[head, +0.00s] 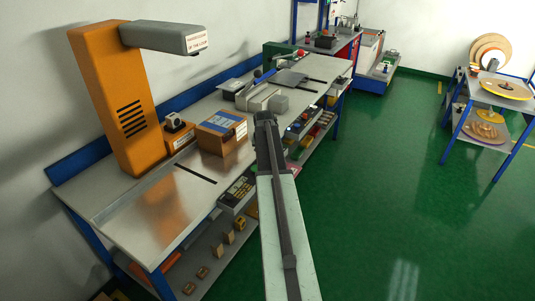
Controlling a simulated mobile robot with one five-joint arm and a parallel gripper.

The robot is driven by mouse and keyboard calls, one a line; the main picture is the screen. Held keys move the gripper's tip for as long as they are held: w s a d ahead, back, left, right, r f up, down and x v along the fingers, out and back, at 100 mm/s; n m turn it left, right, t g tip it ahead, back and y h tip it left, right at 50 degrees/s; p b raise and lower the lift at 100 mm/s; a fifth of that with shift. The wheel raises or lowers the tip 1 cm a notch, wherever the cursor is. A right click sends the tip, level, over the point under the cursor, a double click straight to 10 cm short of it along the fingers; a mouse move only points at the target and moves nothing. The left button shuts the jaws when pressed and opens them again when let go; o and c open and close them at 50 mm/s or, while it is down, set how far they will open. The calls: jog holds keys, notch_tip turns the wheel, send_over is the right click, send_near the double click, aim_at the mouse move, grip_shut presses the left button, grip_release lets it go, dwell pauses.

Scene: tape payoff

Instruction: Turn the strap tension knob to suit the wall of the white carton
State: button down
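A small orange unit (181,137) with a dark knob-like part (173,122) on top stands on the bench beside the tall orange column; I cannot tell its marks or setting. A brown carton (222,146) with blue on top and a white label stands just right of it. I see no clearly white carton. My gripper (264,117) is at the far end of my arm, in front of the bench's edge and right of the brown carton, apart from the small orange unit. Its fingers are too small and dark to tell whether they are open.
The orange column (115,95) carries a grey overhanging head (165,37). A grey machine with a blue lever (262,77) stands farther along the bench (110,205). Shelves below hold several small parts. The green floor (390,180) to the right is clear up to a blue-legged rack (488,128).

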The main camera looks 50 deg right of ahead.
dwell(0.4)
jog(key=c, duration=0.9)
grip_release()
jog(key=p+v, duration=0.7)
jog(key=shift+a+r, duration=0.15)
jog(key=shift+r, duration=0.2)
